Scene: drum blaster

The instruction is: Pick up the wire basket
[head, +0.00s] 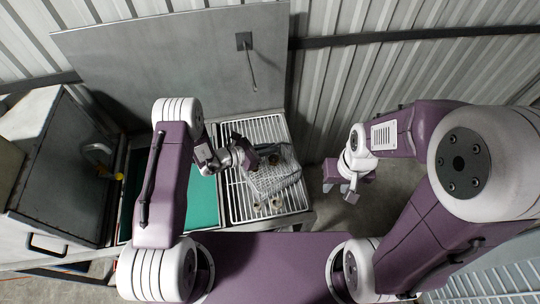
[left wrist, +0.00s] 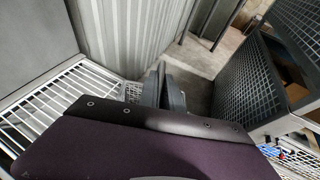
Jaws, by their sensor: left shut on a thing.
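The wire basket (head: 275,180) is a grey mesh basket on the white wire rack, right of centre in the head view. A bit of its mesh (left wrist: 132,92) shows in the left wrist view, beside the fingers. My left gripper (head: 254,161) is at the basket's upper left edge and is shut on it; the exact grip is partly hidden by the gripper itself. Its dark fingers (left wrist: 166,88) stand close together in the left wrist view. My right gripper (head: 341,188) is empty, its fingers apart, in the air to the right of the rack.
The white wire rack (head: 240,203) lies beside a teal panel (head: 203,203). Small metal pieces (head: 276,203) show near the basket's front. A grey raised lid (head: 170,60) stands behind. A grey cabinet (head: 60,170) is at left. Floor shows right of the rack.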

